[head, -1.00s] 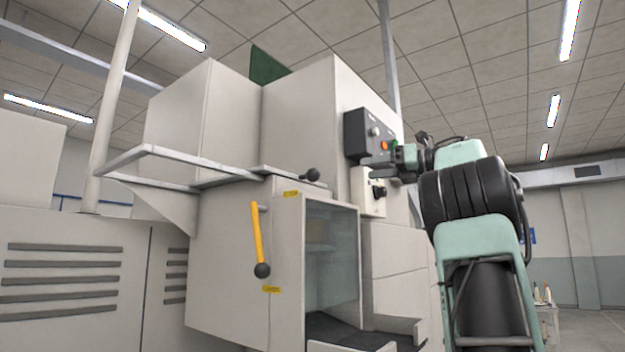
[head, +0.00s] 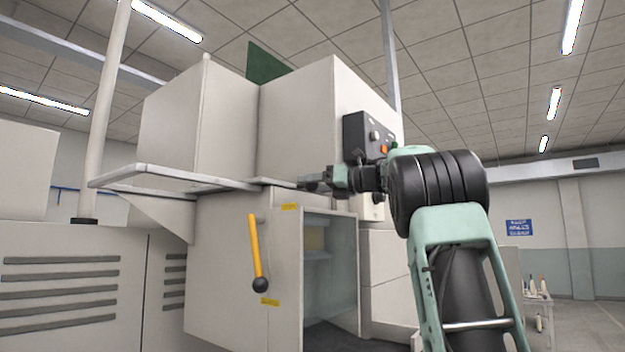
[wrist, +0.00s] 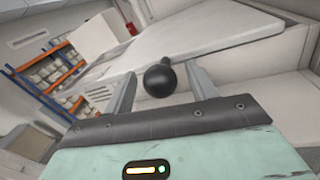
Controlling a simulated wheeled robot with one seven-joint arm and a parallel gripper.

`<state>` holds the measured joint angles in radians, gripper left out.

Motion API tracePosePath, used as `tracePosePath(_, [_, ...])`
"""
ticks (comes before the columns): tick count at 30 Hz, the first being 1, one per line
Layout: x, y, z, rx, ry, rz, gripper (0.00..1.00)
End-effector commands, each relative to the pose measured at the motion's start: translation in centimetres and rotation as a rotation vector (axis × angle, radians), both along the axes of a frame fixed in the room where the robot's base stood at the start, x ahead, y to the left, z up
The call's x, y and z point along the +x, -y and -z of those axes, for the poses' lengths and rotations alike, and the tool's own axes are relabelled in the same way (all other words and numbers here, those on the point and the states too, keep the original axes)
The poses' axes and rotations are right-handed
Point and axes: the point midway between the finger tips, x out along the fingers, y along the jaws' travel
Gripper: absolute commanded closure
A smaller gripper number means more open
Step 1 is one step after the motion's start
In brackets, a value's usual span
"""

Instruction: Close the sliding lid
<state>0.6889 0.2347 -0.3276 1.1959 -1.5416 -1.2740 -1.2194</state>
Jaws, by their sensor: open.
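The sliding lid is a flat pale panel on top of the machine; it shows in the wrist view (wrist: 205,38) and edge-on in the head view (head: 268,182). A round black knob (wrist: 160,80) on a short stem stands at the lid's near edge. My gripper (wrist: 160,71) is open, with one finger on each side of the knob and visible gaps between. In the head view my gripper (head: 311,184) reaches in from the right at lid height and covers the knob. Whether the fingers touch the lid cannot be told.
A rail frame (head: 115,180) sticks out to the left at lid height. A control box (head: 364,133) with an orange button is close above my wrist. Below are a yellow handle (head: 254,245) and an open machine bay (head: 330,260). Orange shelving (wrist: 50,80) stands farther off.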

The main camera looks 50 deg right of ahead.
Motion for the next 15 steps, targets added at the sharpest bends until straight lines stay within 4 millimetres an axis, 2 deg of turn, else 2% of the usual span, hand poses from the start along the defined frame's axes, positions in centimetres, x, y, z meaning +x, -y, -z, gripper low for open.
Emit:
tracePosePath(10, [0.48, -0.16, 0.09, 0.000, -0.001, -0.001, 0.43])
tracePosePath(11, [0.47, -0.16, 0.08, 0.000, -0.001, -0.001, 0.49])
tracePosePath(15, [0.46, -0.14, 0.07, 0.000, 0.000, -0.001, 0.88])
